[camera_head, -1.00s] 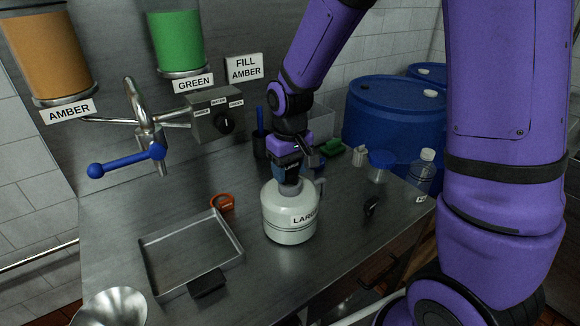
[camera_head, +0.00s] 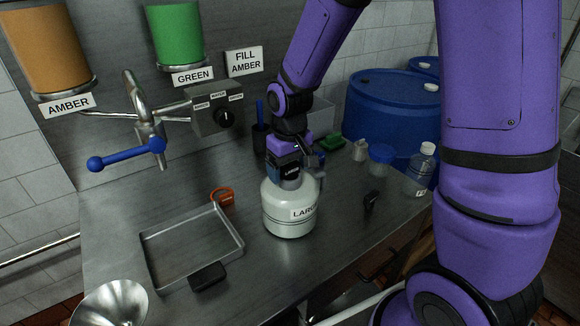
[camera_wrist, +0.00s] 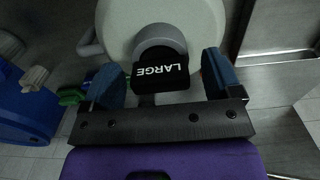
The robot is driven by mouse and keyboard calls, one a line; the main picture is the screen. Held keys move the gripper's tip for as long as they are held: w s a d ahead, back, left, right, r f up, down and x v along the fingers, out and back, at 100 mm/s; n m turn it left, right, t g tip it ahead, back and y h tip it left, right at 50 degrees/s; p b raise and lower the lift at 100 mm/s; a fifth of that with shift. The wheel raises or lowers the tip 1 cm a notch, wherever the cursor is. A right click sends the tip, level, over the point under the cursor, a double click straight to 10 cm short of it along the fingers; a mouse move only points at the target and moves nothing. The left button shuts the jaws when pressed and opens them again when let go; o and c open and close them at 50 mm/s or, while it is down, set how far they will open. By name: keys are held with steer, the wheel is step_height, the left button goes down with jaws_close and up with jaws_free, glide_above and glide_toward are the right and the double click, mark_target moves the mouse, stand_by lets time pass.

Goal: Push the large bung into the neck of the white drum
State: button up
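The white drum (camera_head: 288,221) stands upright on the steel bench, with a "LARGE" label on its side. My gripper (camera_head: 289,174) is low over its top and hides most of the neck in the head view. In the wrist view the round top of the drum (camera_wrist: 205,25) fills the upper middle. The large bung (camera_wrist: 160,76), with a black face lettered "LARGE", sits at the grey neck (camera_wrist: 160,42). My gripper's blue fingers (camera_wrist: 164,66) stand apart on both sides of it, with visible gaps. How deep the bung sits is hidden.
A shallow metal tray (camera_head: 190,246), an orange ring-like item (camera_head: 222,196) and a funnel (camera_head: 112,303) are left of the drum. A blue-handled valve (camera_head: 127,156) is behind left.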

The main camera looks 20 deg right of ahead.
mark_target(291, 165)
step_height(291, 165, up, 10)
steer(key=shift+f, duration=0.1)
steer(key=shift+r, duration=0.5)
stand_by(0.4)
steer(key=s+d+r+m+t, duration=0.1)
steer(key=s+d+r+t, duration=0.1)
steer(key=s+r, duration=0.4)
steer(key=s+d+r+m+t, duration=0.1)
steer(key=s+d+r+t, duration=0.2)
steer(key=s, duration=1.1)
step_height(291, 165, up, 4)
steer(key=shift+s+d+f, duration=0.25)
steer(key=shift+s+d, duration=0.05)
steer(key=shift+d, duration=0.6)
